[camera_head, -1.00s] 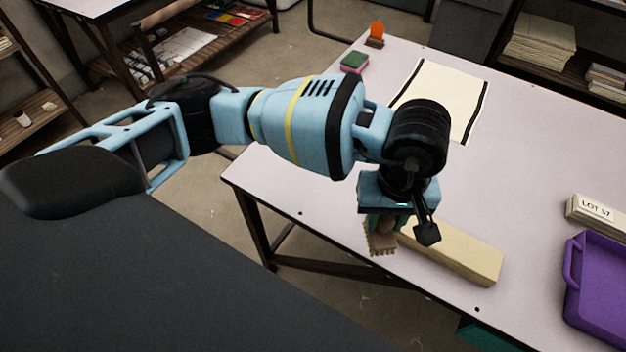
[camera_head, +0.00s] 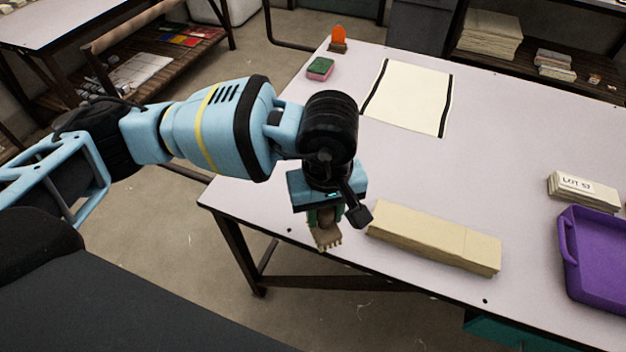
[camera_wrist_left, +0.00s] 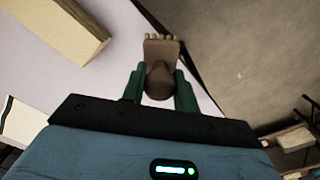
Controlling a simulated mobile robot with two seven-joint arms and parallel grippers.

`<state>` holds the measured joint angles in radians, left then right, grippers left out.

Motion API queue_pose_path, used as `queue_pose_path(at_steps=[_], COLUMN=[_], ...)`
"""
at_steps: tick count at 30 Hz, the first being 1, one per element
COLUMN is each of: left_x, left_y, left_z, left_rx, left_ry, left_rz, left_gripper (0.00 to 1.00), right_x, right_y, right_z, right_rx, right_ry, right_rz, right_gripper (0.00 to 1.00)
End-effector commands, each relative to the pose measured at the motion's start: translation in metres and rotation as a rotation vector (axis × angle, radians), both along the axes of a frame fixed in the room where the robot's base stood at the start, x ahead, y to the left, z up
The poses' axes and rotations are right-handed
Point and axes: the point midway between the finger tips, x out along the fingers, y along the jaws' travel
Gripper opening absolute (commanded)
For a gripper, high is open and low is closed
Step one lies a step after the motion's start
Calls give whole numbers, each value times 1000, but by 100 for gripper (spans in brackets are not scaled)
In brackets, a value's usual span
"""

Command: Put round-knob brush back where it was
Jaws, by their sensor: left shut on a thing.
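The round-knob brush (camera_head: 329,240) is brown, with a rounded knob and a toothed lower edge. My left gripper (camera_head: 325,218) is shut on it near the table's front left edge, left of a long beige block. In the left wrist view, the brush (camera_wrist_left: 161,50) points away from the camera, with its round knob between the green fingers of my left gripper (camera_wrist_left: 159,84). It appears over the table edge, with floor to its right. Whether it touches the table I cannot tell. My right gripper is not in view.
The beige block (camera_head: 430,236) lies along the table's front edge. A dark-edged cream sheet (camera_head: 409,97), a green-and-pink block (camera_head: 320,69) and an orange-topped item (camera_head: 338,39) lie farther back. A purple tray (camera_head: 567,250) and labelled stack (camera_head: 583,190) stand right.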

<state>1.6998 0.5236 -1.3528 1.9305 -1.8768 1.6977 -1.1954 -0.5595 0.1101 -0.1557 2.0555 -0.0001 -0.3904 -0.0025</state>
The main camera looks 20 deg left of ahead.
Motion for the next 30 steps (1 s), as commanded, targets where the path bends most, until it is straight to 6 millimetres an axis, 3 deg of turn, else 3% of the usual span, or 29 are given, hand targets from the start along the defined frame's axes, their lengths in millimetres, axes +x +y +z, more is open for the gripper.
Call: queue_pose_path(at_steps=[12,26,30], left_x=[78,98,98], left_y=[45,56,57], left_z=[-8,-10,-29], left_rx=[0,-1,1], left_ry=[0,-1,2], left_rz=[3,0,-1], left_gripper=[12,12,12], right_x=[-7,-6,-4], right_y=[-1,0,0], right_z=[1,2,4], right_rx=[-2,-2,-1], right_ry=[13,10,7], right_rz=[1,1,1], right_gripper=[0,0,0])
